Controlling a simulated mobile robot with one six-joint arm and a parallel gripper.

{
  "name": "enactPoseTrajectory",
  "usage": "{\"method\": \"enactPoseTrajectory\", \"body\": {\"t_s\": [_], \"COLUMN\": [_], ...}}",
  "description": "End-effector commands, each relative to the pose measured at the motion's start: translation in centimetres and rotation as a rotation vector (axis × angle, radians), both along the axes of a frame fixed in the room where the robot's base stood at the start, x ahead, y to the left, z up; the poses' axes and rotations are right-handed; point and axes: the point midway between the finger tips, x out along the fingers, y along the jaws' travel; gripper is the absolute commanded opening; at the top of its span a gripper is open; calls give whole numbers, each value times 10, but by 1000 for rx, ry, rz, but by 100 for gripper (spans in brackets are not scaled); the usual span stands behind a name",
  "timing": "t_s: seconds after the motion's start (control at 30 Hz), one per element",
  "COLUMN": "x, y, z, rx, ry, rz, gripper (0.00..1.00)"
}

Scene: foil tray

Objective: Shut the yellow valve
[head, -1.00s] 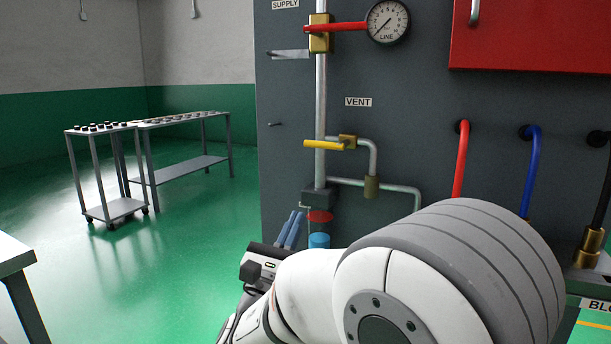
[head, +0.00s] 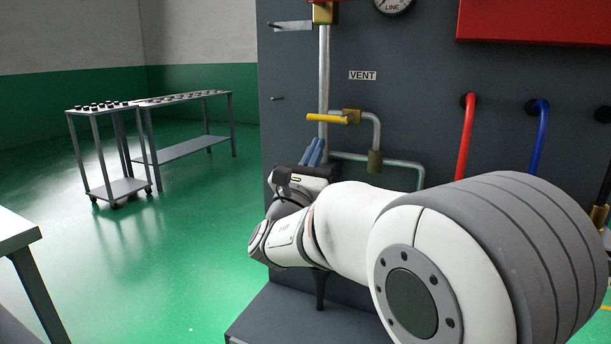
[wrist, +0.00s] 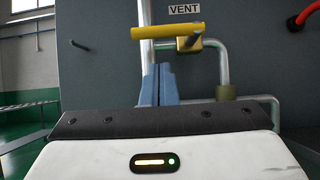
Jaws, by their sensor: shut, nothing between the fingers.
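The yellow valve handle (head: 327,118) is a horizontal bar on a brass valve body (head: 351,116) under the VENT label. It crosses in front of the vertical pipe and points left. In the wrist view the yellow handle (wrist: 166,32) lies level, above and beyond my fingertips. My gripper (head: 314,146) is just below the handle, its blue fingers pointing up toward the panel. The fingers (wrist: 158,70) are together in the wrist view with nothing between them. A gap shows between the fingertips and the handle.
A red hose (head: 465,140) and a blue hose (head: 542,140) stand right of the valve. A pipe (head: 400,163) runs right below it. A small lever (head: 291,26) juts from the panel at upper left. Open floor (head: 200,250) lies left.

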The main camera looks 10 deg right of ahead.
Motion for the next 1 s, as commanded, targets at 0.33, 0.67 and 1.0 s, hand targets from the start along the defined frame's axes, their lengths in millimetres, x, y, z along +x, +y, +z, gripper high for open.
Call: {"method": "enactPoseTrajectory", "body": {"t_s": [0.33,0.67,1.0], "x": [3,3,6], "y": [-2,-2,-12], "z": [26,26,29], "rx": [0,3,169], "ry": [-1,-3,-129], "rz": [1,1,-23], "gripper": [0,0,0]}}
